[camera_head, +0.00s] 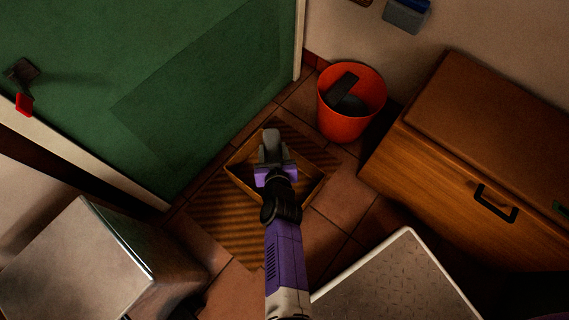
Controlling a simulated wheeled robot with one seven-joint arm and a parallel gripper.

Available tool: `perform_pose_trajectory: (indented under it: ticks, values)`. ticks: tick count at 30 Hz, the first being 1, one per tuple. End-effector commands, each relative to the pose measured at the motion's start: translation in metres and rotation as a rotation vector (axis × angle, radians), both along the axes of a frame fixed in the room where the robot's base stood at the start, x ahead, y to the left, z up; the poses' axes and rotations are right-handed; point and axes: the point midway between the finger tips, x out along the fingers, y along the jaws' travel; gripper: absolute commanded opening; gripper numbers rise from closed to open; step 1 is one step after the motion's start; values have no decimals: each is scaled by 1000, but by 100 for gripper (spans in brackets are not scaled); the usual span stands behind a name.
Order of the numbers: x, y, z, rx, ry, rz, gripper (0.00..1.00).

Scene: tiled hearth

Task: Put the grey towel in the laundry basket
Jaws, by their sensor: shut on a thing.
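My gripper (273,168) is in the middle of the view and is shut on a small grey thing, which looks like the grey towel (270,145). The towel stands up beyond the fingers, over a shallow open brown box with a light rim (312,189). I cannot tell whether the towel is above the box or inside it. My gripper and arm hide part of the box. It may be the laundry basket, though its kind is unclear. An orange-red round bin (346,124) with dark grey things in it stands to the upper right.
A striped brown mat (222,215) lies around the box on the tiled floor (340,185). A wooden cabinet (435,165) stands at the right, a green door or panel (130,80) at the upper left. A pale-topped block (75,260) and a white-rimmed surface (400,285) flank my arm.

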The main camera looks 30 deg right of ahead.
Motion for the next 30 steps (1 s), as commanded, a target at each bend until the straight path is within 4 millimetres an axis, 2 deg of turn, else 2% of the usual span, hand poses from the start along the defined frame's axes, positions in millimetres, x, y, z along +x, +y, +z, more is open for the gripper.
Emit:
perform_pose_trajectory:
  ticks: [16, 19, 26, 30]
  values:
    - [0, 0, -131, -1, 2, 5, 0]
    - [0, 0, -146, -1, 1, 4, 0]
    - [0, 0, -158, -1, 0, 3, 0]
    - [-1, 0, -176, 0, 1, 3, 0]
